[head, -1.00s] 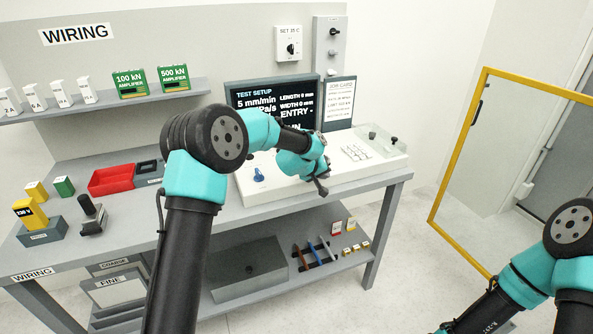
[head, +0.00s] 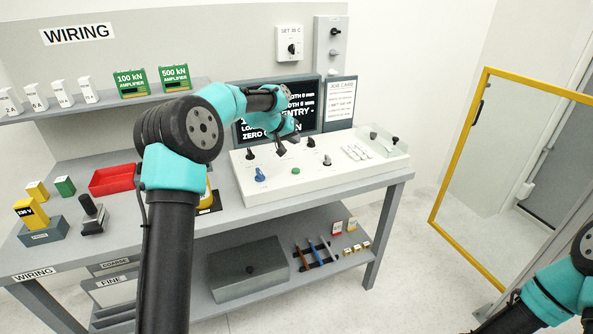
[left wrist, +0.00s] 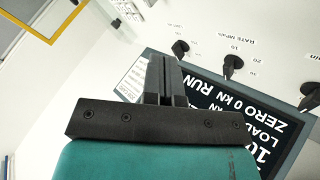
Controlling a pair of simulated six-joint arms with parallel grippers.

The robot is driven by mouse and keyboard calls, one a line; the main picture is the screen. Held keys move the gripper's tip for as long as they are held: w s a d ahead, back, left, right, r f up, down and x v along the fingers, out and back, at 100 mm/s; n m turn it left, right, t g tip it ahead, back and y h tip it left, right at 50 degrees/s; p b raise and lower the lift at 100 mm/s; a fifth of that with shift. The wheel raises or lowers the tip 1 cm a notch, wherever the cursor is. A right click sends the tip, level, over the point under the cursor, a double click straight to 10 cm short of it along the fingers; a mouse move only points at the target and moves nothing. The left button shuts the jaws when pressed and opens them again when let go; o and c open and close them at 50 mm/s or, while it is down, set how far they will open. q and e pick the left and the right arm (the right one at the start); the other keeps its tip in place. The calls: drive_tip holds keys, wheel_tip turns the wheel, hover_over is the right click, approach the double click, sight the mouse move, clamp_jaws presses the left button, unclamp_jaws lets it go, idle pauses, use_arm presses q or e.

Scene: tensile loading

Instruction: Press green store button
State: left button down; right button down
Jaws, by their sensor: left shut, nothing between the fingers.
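The green button (head: 295,170) is on the white sloped control panel (head: 345,178) on the bench, near its front, right of a blue knob (head: 260,175). My left gripper (head: 293,139) is above the back of the panel, near the black knobs and in front of the screen, apart from the green button. In the left wrist view its fingers (left wrist: 166,78) are shut with nothing between them. The green button does not show in the left wrist view. My right arm is at the lower right of the head view; its gripper is out of frame.
Black knobs (head: 311,142) stand up along the panel's back. A dark screen (head: 250,129) and job card (head: 341,104) are behind it. A yellow object (head: 207,197) is partly hidden by my left arm. A red tray (head: 112,180) lies left. A yellow-framed door (head: 457,150) is at right.

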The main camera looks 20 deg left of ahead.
sight(295, 169)
use_arm(q)
drive_tip(key=shift+f, duration=4.4)
drive_tip(key=shift+f, duration=0.1)
drive_tip(key=shift+f, duration=0.3)
drive_tip(key=shift+f, duration=0.5)
drive_tip(key=shift+r, duration=0.95)
drive_tip(key=shift+r, duration=2.5)
